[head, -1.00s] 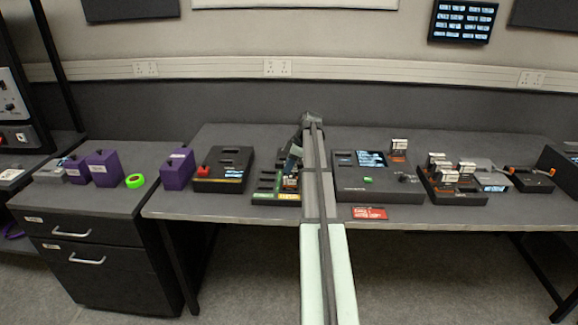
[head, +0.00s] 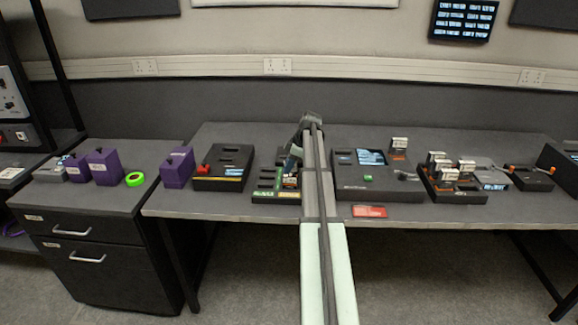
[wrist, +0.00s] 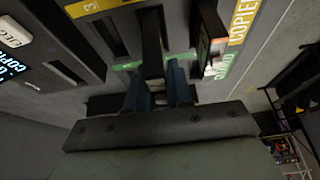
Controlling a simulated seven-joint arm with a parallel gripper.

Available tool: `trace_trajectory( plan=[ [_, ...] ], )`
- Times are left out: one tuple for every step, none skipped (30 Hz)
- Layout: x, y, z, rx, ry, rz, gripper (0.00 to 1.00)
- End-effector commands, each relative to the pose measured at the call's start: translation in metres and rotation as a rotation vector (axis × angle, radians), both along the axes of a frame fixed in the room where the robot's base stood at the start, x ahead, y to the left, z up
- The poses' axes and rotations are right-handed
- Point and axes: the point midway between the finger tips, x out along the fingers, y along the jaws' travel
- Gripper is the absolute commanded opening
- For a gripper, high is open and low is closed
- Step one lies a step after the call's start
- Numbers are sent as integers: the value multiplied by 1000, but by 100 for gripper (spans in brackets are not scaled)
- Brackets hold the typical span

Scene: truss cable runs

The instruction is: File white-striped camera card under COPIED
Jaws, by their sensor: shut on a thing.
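My gripper (head: 291,164) is low over the black card rack (head: 267,184), partly hidden behind my arm in the head view. In the wrist view its two blue fingers (wrist: 154,92) are shut on a thin dark card (wrist: 152,45), which is in line with a rack slot. The card's white stripe is not visible, and I cannot tell how deep it sits. The yellow COPIED label (wrist: 242,20) is at the right of the wrist view. Beside it, another card (wrist: 214,48) with a pale and red edge stands in a slot.
A black unit with a screen (head: 371,158) and green button is right of the rack. A holder with several cards (head: 452,178) stands further right. A box with a red lever (head: 222,168) and a purple block (head: 177,168) are left. A red tag (head: 369,212) is at the front edge.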

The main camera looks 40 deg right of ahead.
Motion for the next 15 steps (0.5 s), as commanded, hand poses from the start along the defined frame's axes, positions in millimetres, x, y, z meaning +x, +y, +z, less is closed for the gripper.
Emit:
trace_trajectory(
  plan=[
    [0, 0, -1, 0, 0, 0, 0],
    [0, 0, -2, 0, 0, 0, 0],
    [0, 0, -2, 0, 0, 0, 0],
    [0, 0, -3, 0, 0, 0, 0],
    [0, 0, -3, 0, 0, 0, 0],
    [0, 0, -4, 0, 0, 0, 0],
    [0, 0, -5, 0, 0, 0, 0],
    [0, 0, -6, 0, 0, 0, 0],
    [0, 0, -6, 0, 0, 0, 0],
    [0, 0, -7, 0, 0, 0, 0],
    [0, 0, -7, 0, 0, 0, 0],
    [0, 0, -7, 0, 0, 0, 0],
    [0, 0, -8, 0, 0, 0, 0],
    [0, 0, -8, 0, 0, 0, 0],
    [0, 0, -8, 0, 0, 0, 0]
  ],
)
